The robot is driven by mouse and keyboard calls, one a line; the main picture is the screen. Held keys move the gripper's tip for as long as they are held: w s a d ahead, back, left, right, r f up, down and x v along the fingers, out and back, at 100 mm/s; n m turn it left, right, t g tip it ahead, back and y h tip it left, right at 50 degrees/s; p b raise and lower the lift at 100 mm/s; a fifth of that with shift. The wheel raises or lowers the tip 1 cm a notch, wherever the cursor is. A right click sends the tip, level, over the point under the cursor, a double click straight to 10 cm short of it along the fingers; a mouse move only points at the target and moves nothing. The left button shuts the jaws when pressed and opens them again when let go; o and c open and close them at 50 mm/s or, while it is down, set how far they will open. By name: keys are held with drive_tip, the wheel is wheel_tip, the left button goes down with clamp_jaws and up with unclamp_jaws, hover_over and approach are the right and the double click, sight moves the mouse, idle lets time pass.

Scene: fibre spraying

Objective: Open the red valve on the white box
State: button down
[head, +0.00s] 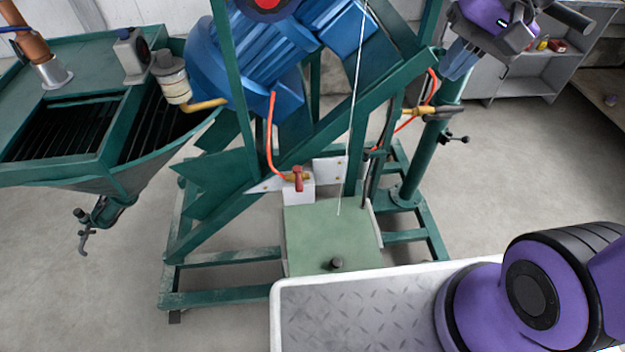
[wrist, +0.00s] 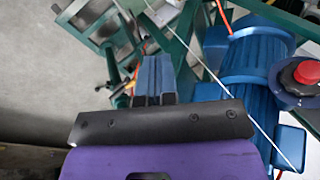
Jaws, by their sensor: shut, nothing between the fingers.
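The red valve (head: 298,179) sits on top of the small white box (head: 300,195) in the middle of the head view. An orange hose runs up from beside it toward the blue machine. My gripper (head: 457,64) is up at the right of the head view, well apart from the valve and higher. Its blue fingers (wrist: 153,75) show in the wrist view, shut together with nothing between them. I cannot make out the valve or the white box in the wrist view.
The blue motor (head: 270,60) stands in a green frame (head: 215,215) behind the valve. A thin pale cord (head: 353,100) hangs in front. A light green plate (head: 330,235) lies below the box. A red button (wrist: 306,72) shows in the wrist view. Grey shelves (head: 530,75) stand at the back right.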

drive_tip(key=w+a+f+m+g+y, duration=0.1)
drive_tip(key=w+a+f+m, duration=0.15)
drive_tip(key=f, duration=0.25)
drive_tip(key=w+a+f+m+y, duration=0.2)
drive_tip(key=w+f, duration=0.2)
drive_tip(key=f, duration=0.2)
drive_tip(key=w+a+f+m+g+y, duration=0.1)
drive_tip(key=w+a+f+m, duration=0.15)
drive_tip(key=f, duration=0.25)
wheel_tip(320, 180, down, 17)
drive_tip(key=w+m+y, duration=0.1)
drive_tip(key=w+m, duration=0.1)
drive_tip(key=m, duration=0.5)
drive_tip(key=shift+w+a, duration=0.35)
drive_tip(key=shift+w, duration=0.05)
drive_tip(key=shift+a, duration=0.1)
approach(298, 178)
wheel_tip(298, 178, down, 6)
drive_tip(key=s+a, duration=0.2)
drive_tip(key=s, duration=0.1)
drive_tip(key=shift+w+a, duration=0.2)
drive_tip(key=shift+a, duration=0.55)
